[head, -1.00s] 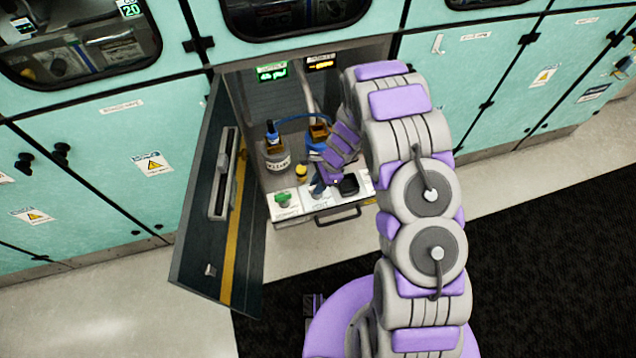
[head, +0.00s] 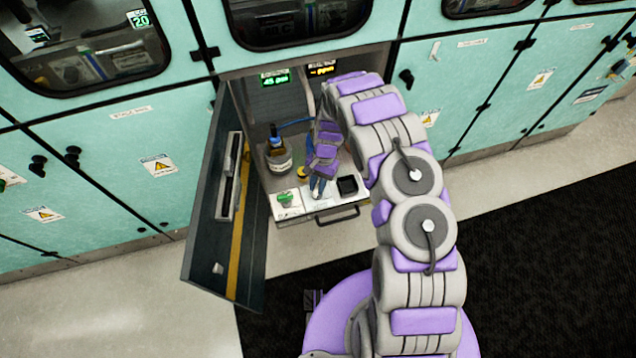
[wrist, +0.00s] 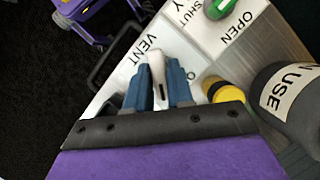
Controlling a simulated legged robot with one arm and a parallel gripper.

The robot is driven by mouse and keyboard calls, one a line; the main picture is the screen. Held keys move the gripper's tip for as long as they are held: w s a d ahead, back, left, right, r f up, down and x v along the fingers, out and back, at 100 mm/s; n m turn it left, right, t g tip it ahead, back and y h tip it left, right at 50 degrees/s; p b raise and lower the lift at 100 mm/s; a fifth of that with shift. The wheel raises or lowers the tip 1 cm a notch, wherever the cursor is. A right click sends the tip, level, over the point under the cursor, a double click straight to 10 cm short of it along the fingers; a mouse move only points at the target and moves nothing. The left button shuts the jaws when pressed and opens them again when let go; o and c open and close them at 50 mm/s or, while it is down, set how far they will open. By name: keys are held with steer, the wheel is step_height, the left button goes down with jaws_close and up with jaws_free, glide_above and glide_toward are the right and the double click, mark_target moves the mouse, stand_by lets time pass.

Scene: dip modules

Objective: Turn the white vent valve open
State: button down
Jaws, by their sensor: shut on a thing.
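The white vent valve handle (wrist: 157,72) sits beside the "VENT" lettering on a white panel in the wrist view. My gripper (wrist: 158,88) has its blue fingers on both sides of the handle and is shut on it. In the head view my gripper (head: 318,186) reaches down onto the panel in the open cabinet, and the white valve itself is hard to make out there. A green valve handle (head: 286,198) is to its left; it also shows in the wrist view (wrist: 220,6), near the "SHUT" and "OPEN" labels.
A black square recess (head: 347,186) is to the gripper's right, with a bar handle (head: 337,214) in front. The open cabinet door (head: 225,205) stands at the left.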

steer(key=n, duration=0.1)
steer(key=n+h, duration=0.1)
steer(key=n, duration=0.1)
steer(key=shift+w+a+r+n+p, duration=0.1)
steer(key=shift+w+a+n+p, duration=0.1)
steer(key=shift+n+p, duration=0.15)
steer(key=shift+s+n+h+p, duration=0.15)
steer(key=shift+n+h, duration=0.35)
steer(key=shift+n, duration=0.5)
steer(key=shift+n+h+p, duration=0.25)
steer(key=shift+n+h, duration=0.25)
steer(key=shift+n, duration=0.45)
steer(key=c, duration=1.1)
jaws_free()
steer(key=shift+a, duration=0.1)
steer(key=p+v, duration=0.1)
steer(key=v, duration=1.6)
steer(key=shift+w+a, duration=0.15)
steer(key=shift+w, duration=0.05)
